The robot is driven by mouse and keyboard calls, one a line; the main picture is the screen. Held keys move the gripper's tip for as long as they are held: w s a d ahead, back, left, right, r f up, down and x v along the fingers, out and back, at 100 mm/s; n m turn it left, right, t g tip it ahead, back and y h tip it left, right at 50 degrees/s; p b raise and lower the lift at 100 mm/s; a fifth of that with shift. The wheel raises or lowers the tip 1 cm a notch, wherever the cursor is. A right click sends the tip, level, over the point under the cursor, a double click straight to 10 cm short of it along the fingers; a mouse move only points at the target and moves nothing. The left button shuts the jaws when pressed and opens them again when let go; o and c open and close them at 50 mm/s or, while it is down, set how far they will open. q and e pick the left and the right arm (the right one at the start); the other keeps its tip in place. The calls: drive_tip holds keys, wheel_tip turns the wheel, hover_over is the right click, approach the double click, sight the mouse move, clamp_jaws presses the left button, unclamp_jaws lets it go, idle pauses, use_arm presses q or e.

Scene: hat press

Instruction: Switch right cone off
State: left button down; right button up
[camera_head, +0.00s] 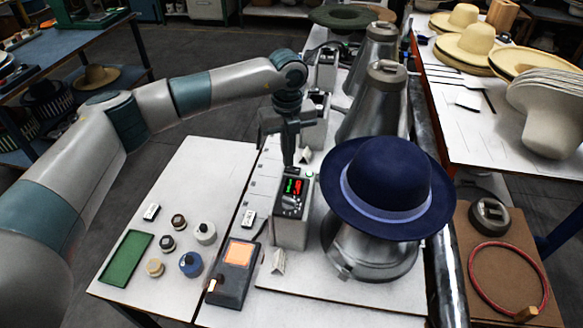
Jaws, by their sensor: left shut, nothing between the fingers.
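A dark blue hat (390,185) with a lighter band sits on the nearest metal cone (370,258). Beside that cone stands a grey control box (292,212) with a lit green and red display, a small green spot at its top and small knobs below. My left gripper (288,163) is shut and empty, pointing down at the back top edge of this box. I cannot tell whether it touches the box. Two bare metal cones, a middle one (374,108) and a far one (381,48), stand behind. My right gripper is not in view.
On the white table (205,158) lie a green tray (126,258), several small jars, including a blue one (191,264), and a device with an orange screen (239,253). A side table at right holds straw hats (470,42). A red ring (508,280) lies at lower right.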

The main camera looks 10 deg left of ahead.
use_arm(q)
drive_tip(key=shift+f+b, duration=0.65)
drive_tip(key=shift+f, duration=0.15)
idle(0.8)
drive_tip(key=shift+r, duration=0.1)
drive_tip(key=shift+r, duration=0.5)
drive_tip(key=shift+r+p, duration=1.15)
drive_tip(key=shift+r, duration=1.8)
